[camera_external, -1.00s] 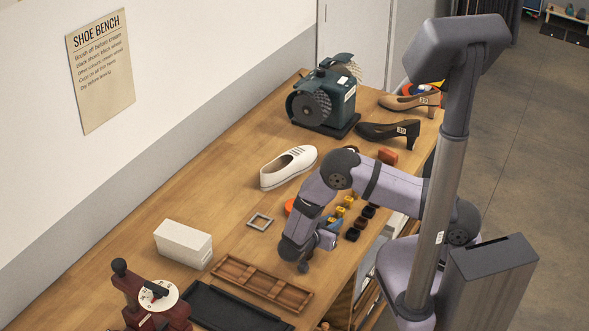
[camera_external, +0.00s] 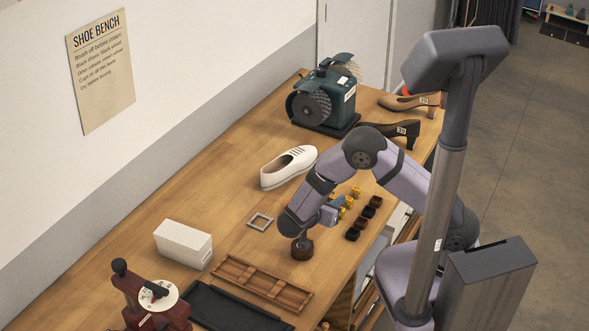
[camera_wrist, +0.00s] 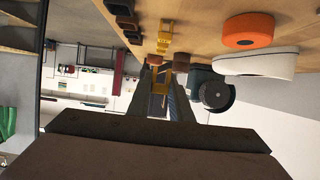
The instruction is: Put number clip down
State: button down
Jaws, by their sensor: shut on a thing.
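My gripper (camera_wrist: 160,74) reaches sideways, low over the bench. Its two fingers are shut on a small yellow number clip (camera_wrist: 154,80). More yellow clips stand in a row just past the fingertips in the wrist view (camera_wrist: 165,40). The held clip is not clear in the external view, and I cannot tell whether it touches the bench.
Several dark blocks (camera_external: 361,224) line the bench's right edge. An orange disc (camera_wrist: 248,30) shows in the wrist view.

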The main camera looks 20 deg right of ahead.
jog(key=shift+r, duration=0.5)
jog(key=shift+a, duration=0.1)
jog(key=shift+s+a, duration=0.2)
jog(key=shift+a, duration=0.05)
jog(key=w+a+r+n+t+y, duration=0.2)
jog(key=w+a+y, duration=0.1)
jog(key=a, duration=0.5)
jog(key=w+a+r+n+t+y, duration=0.1)
jog(key=w+a+r+n+y, duration=0.15)
jog(key=a, duration=0.55)
notch_tip(320, 180, up, 4)
jog(key=n+g+y, duration=0.3)
jog(key=n+y, duration=1.1)
send_over(178, 231)
jog(key=shift+m, duration=0.25)
jog(key=shift+s+f+p, duration=0.1)
jog(key=shift+f+p, duration=0.5)
jog(key=shift+f, duration=4.2)
